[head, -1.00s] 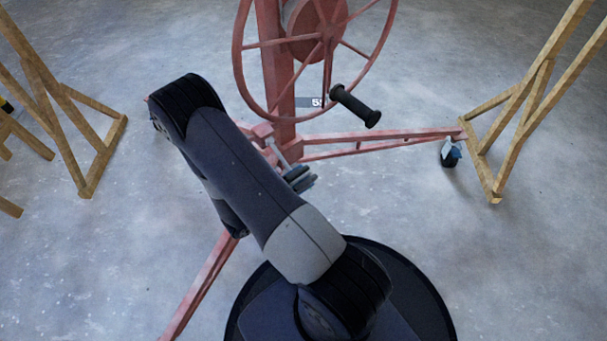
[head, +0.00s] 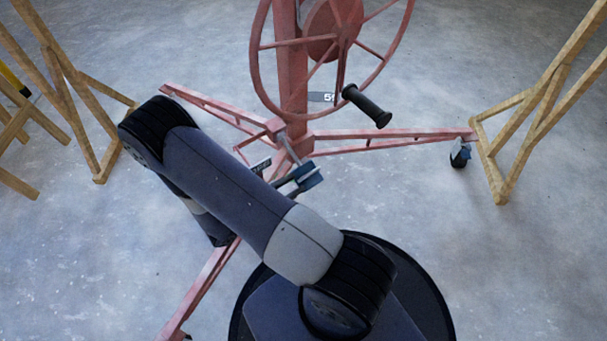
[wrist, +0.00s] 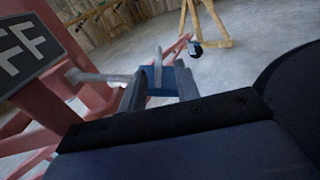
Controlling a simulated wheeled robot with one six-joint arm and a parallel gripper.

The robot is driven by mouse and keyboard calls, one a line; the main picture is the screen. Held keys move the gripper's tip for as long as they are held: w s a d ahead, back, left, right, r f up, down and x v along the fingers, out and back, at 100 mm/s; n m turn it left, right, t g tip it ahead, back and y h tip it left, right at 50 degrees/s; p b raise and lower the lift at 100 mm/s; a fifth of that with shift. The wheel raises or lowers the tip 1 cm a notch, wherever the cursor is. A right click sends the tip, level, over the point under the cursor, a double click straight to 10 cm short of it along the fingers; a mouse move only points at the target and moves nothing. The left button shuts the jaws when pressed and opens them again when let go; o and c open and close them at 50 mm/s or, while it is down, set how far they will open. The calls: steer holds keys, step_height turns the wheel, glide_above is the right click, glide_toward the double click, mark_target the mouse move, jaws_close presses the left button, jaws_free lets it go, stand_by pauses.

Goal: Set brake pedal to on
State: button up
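The brake pedal shows in the head view as a small blue pad (head: 310,176) at the end of a grey metal rod, low on the red lift stand. The blue pad also shows in the wrist view (wrist: 160,83), with the grey rod reaching it from the left. My gripper (wrist: 158,82) has its two grey fingers apart, one on each side of the pad. In the head view my forearm hides most of the gripper. I cannot tell whether the fingers touch the pad. A dark plate with white letters ending in "FF" (wrist: 28,52) is beside the rod.
The red stand (head: 290,85) has a large handwheel with a black handle (head: 367,106) above the pedal. Its legs spread over the floor, one ending at a caster (head: 460,153). Wooden trestles stand at left (head: 72,105) and right (head: 537,110). Concrete floor between is clear.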

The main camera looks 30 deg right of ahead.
steer(key=shift+s+a, duration=0.15)
steer(key=shift+a, duration=1.35)
